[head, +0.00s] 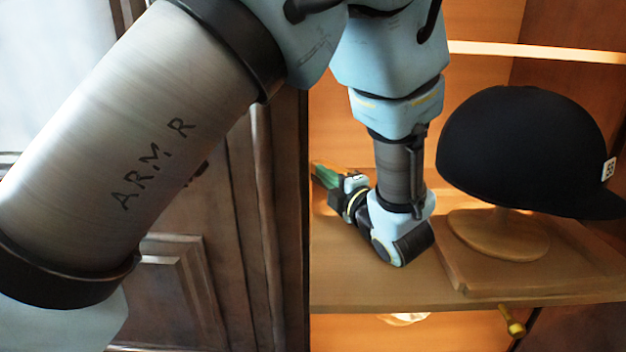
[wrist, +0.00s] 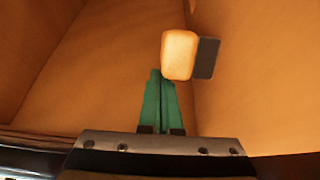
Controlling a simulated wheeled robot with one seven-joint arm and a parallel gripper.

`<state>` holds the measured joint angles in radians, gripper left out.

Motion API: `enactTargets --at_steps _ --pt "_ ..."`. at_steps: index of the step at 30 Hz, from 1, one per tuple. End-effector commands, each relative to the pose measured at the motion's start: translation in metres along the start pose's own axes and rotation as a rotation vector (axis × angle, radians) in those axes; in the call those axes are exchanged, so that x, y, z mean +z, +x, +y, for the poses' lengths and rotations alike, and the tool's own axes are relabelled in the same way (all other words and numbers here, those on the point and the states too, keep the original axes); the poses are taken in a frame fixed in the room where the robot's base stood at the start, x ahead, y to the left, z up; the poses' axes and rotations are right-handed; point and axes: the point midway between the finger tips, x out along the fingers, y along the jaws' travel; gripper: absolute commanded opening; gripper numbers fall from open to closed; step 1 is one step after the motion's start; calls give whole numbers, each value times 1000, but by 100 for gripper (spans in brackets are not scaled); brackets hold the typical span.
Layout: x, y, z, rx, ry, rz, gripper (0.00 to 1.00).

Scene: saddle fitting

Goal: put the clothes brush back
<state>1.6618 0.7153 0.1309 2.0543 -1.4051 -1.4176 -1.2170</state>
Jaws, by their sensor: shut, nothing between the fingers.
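A block with a pale wooden face and a dark side, which looks like the clothes brush (wrist: 179,55), is in the wrist view, beyond and slightly right of my fingertips. Its dark side faces right. My gripper (wrist: 156,74) has green fingers, shut together with nothing between them. The tips end close to the brush's lower left edge; I cannot tell whether they touch. In the head view my gripper (head: 319,170) points left inside the cabinet, low over the shelf (head: 360,291). I cannot make out the brush in the head view.
A black cap (head: 525,145) sits on a wooden stand (head: 500,238) on a raised board to the right of my wrist. A dark panelled door (head: 175,290) is at the left. A brass knob (head: 511,320) is below the shelf. Cabinet walls meet behind the brush.

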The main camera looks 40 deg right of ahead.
Motion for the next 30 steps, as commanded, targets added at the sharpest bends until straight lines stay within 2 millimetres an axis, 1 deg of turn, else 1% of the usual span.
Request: enactTargets --at_steps 1,3,13,16,20,24,30 --pt "6 -2 -2 0 -3 1 0" --pt "9 -3 -1 -1 0 2 0" --pt "9 -4 1 -1 1 1 0" --pt "9 -4 7 -1 -2 2 0" --pt "9 -3 26 -1 -5 2 0" --pt "9 -3 53 -1 -6 2 0" --pt "9 -3 85 -1 -3 2 0"
